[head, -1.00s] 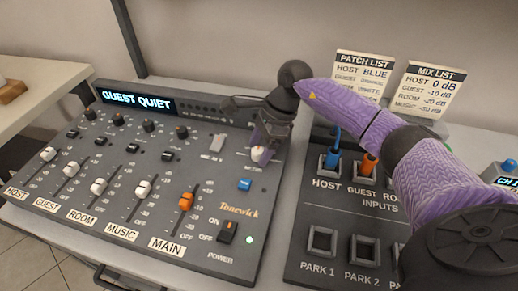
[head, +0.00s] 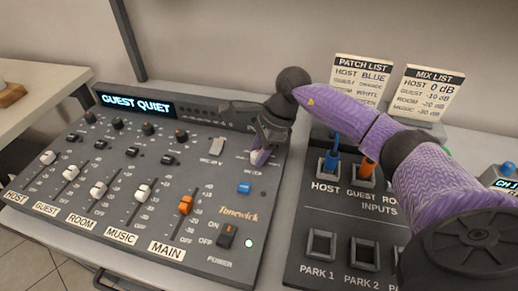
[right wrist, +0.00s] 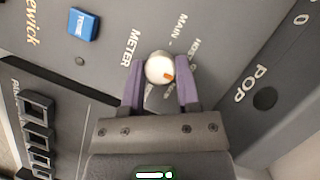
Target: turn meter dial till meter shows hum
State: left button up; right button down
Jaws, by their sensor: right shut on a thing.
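The meter dial (right wrist: 160,69) is a round white knob with an orange mark, at the centre of the right wrist view. My right gripper (right wrist: 160,80) is shut on it, with a purple finger on each side. In the head view my right gripper (head: 259,155) reaches down to the dial at the mixer's upper right and mostly hides it. Labels around the dial read METER, MAIN and HOST; others are partly covered. The mixer's display (head: 138,105) reads GUEST QUIET. My left gripper is not in view.
The mixer (head: 215,190) has several faders, small knobs, a blue TONE button (head: 244,188) and a power switch (head: 228,236). A patch panel (head: 300,215) with blue and orange plugs stands to its right. Two list cards (head: 362,82) stand behind.

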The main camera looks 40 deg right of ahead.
jog(key=m+p, duration=0.2)
jog(key=shift+s+r+m+t, duration=0.1)
jog(key=shift+r+m+t, duration=0.1)
jog(key=shift+m+t, duration=0.15)
jog(key=shift+m+t+h+p, duration=0.4)
jog(key=shift+m+t+p, duration=0.15)
jog(key=shift+m+p, duration=0.5)
jog(key=shift+a+m, duration=0.1)
jog(key=shift+m, duration=0.4)
jog(key=shift+m+t+h+p, duration=0.3)
jog(key=shift+m+h+p, duration=0.1)
jog(key=shift+m+p, duration=0.4)
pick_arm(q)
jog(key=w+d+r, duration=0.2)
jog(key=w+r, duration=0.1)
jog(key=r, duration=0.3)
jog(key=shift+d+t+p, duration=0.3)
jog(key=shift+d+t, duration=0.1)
pick_arm(e)
jog(key=shift+f+m, duration=0.1)
jog(key=shift+m, duration=0.4)
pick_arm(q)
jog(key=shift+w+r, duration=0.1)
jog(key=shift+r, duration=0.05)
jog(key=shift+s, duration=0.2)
pick_arm(e)
jog(key=shift+c, duration=1.6)
grip_release()
jog(key=shift+f, duration=0.1)
